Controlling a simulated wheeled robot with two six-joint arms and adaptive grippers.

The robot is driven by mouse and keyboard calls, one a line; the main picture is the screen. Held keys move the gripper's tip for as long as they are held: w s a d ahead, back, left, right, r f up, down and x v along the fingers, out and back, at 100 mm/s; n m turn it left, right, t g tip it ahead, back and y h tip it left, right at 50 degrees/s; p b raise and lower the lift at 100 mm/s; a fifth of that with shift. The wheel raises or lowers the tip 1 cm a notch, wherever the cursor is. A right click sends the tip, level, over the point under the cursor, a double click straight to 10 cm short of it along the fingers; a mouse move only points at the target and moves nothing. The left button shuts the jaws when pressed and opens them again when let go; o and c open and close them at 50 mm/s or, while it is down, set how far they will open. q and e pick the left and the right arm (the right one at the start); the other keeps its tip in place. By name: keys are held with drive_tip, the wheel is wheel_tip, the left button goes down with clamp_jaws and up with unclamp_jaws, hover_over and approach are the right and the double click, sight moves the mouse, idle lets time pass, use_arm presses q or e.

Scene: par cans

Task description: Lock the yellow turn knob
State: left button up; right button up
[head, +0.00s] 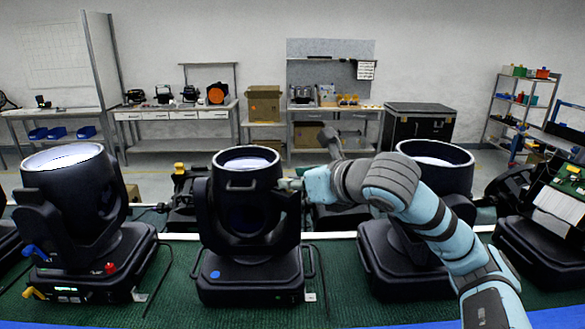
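A yellow knob or lever (34,293) sticks out at the lower left of the left par can's base (75,285). A blue knob (35,252) and a small red knob (110,268) are on the same par can. My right arm comes in from the right. Its gripper (288,184) is at the right side of the middle par can (240,215), well away from that yellow knob. The gripper's fingers are small and partly lost against the dark housing, so their opening and any contact are unclear. My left gripper is not in view.
The par cans stand in a row on a green bench surface (175,290). A right par can (435,165) stands partly behind my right arm. Black cables lie between the bases. Workbenches (170,112), a black case (418,122) and a shelf rack (520,105) are at the back.

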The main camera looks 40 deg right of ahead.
drive_tip(key=shift+w+d+f, duration=0.15)
drive_tip(key=shift+w+f, duration=0.15)
drive_tip(key=shift+w, duration=0.3)
drive_tip(key=c, duration=0.5)
drive_tip(key=shift+d, duration=0.1)
clamp_jaws()
use_arm(q)
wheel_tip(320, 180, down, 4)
drive_tip(key=b, duration=0.5)
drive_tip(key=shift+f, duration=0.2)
use_arm(e)
drive_tip(key=n+y, duration=0.1)
drive_tip(key=y, duration=0.1)
drive_tip(key=n+y, duration=0.1)
drive_tip(key=n, duration=0.1)
drive_tip(key=d+n+y, duration=0.1)
drive_tip(key=y, duration=0.1)
drive_tip(key=shift+f+n+g+y, duration=0.1)
drive_tip(key=shift+n+g+y, duration=0.2)
drive_tip(key=shift+n+g, duration=0.1)
drive_tip(key=shift+a, duration=0.1)
